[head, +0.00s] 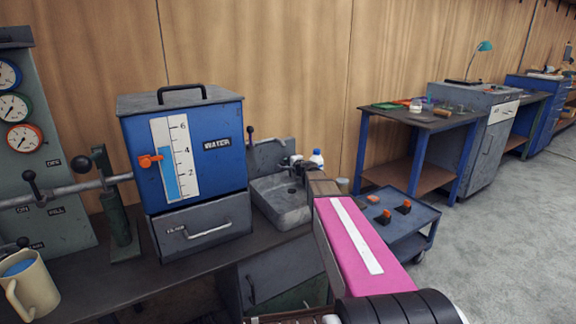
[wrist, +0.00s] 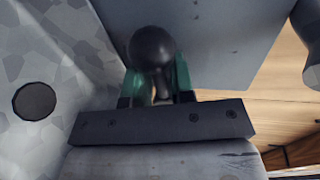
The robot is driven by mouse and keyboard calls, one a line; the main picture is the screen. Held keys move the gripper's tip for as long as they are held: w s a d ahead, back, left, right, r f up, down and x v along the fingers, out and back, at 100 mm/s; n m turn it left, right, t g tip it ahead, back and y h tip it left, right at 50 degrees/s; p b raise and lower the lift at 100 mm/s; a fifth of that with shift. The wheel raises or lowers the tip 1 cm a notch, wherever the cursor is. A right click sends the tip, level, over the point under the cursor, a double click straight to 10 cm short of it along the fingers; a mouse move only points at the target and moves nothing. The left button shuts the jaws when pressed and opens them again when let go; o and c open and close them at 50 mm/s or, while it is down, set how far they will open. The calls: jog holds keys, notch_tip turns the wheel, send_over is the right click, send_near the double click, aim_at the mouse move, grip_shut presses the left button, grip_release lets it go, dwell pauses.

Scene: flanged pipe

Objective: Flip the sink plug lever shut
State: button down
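The grey sink (head: 283,208) stands right of the blue water tank in the head view, with a small black-knobbed lever (head: 250,131) upright at its back left. My gripper (head: 293,165) reaches over the sink's back right, its fingers small and partly hidden by my arm. In the wrist view, my gripper's green fingers (wrist: 160,82) sit close together on both sides of a black ball-knobbed lever (wrist: 152,47) and look closed on it. The knob hides part of the fingertips. The round dark drain (wrist: 34,101) shows in the mottled basin at left.
The blue water tank (head: 187,150) stands close left of the sink, above a grey drawer. A blue cart (head: 404,215) with orange-topped items is at right, before a workbench (head: 420,117). Another dark rounded part (wrist: 309,35) shows at the wrist view's right edge. Grey floor is open at far right.

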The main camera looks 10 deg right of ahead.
aim_at(288, 151)
jog(key=shift+s+a+r, duration=0.1)
jog(key=shift+a, duration=0.1)
dwell(0.3)
jog(key=shift+m, duration=0.3)
jog(key=m, duration=0.1)
jog(key=r+m+y, duration=0.1)
jog(key=shift+m+g, duration=0.3)
jog(key=m, duration=0.2)
jog(key=r+m+y, duration=0.1)
jog(key=shift+w+d+r+m, duration=0.2)
jog(key=shift+d+m, duration=0.15)
jog(key=shift+m, duration=0.05)
jog(key=m, duration=0.1)
jog(key=m+y, duration=0.1)
jog(key=d+r+m, duration=0.1)
jog(key=m, duration=0.1)
jog(key=shift+w, duration=0.25)
jog(key=m, duration=0.1)
jog(key=d+m, duration=0.1)
jog(key=m, duration=0.1)
jog(key=m+t+y, duration=0.1)
jog(key=shift+w+d+r, duration=0.2)
jog(key=shift+w+r, duration=0.05)
jog(key=shift+w, duration=0.1)
jog(key=shift+w+d+m, duration=0.1)
jog(key=shift+m, duration=0.3)
jog(key=c, duration=1.2)
grip_release()
jog(key=shift+f, duration=0.1)
